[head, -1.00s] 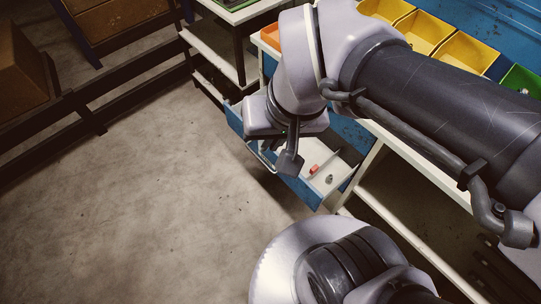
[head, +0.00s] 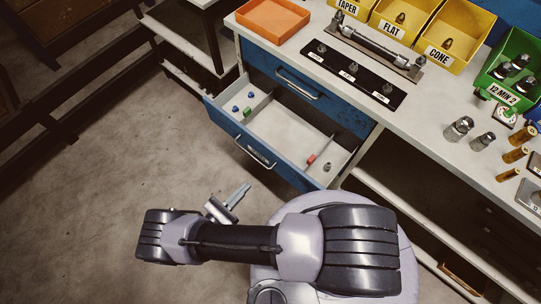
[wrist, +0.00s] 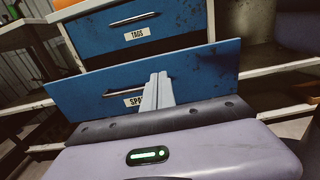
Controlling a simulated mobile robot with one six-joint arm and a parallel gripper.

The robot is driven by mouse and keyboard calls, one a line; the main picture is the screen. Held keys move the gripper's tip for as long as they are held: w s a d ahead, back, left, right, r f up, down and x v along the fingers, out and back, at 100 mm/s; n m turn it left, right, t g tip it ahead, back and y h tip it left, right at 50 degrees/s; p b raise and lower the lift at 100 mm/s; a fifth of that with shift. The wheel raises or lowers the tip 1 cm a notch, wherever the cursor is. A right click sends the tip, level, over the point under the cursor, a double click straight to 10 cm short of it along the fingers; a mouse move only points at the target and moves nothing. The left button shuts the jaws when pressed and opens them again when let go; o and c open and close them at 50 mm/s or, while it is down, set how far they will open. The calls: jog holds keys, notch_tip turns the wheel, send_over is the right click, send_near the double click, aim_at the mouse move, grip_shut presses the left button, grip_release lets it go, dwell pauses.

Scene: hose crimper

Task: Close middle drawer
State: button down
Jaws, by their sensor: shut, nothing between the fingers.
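The open drawer, blue with a pale inside, juts out from the bench; its front (head: 228,130) faces lower left in the head view. It holds a red-tipped item (head: 312,158) and several small parts. In the wrist view its front (wrist: 205,75) has a bar handle and a label partly hidden by my fingers, reading "SPA". Above it is a shut blue drawer (wrist: 105,38) labelled "TAGS". My gripper (head: 246,187) is shut and empty, outside the open drawer's front, apparently apart from it. In the wrist view my fingers (wrist: 158,80) overlap the front, right of the label.
The bench top (head: 450,100) carries an orange tray (head: 273,18), yellow bins (head: 449,40), a green bin (head: 508,68) and metal fittings. An open lower shelf (head: 420,215) lies right of the drawers. A dark rack stands at left. The floor (head: 110,180) before the drawer is clear.

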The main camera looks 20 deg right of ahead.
aim_at(276, 156)
jog(key=x, duration=1.3)
jog(key=shift+w+d+b, duration=0.15)
jog(key=shift+b, duration=0.2)
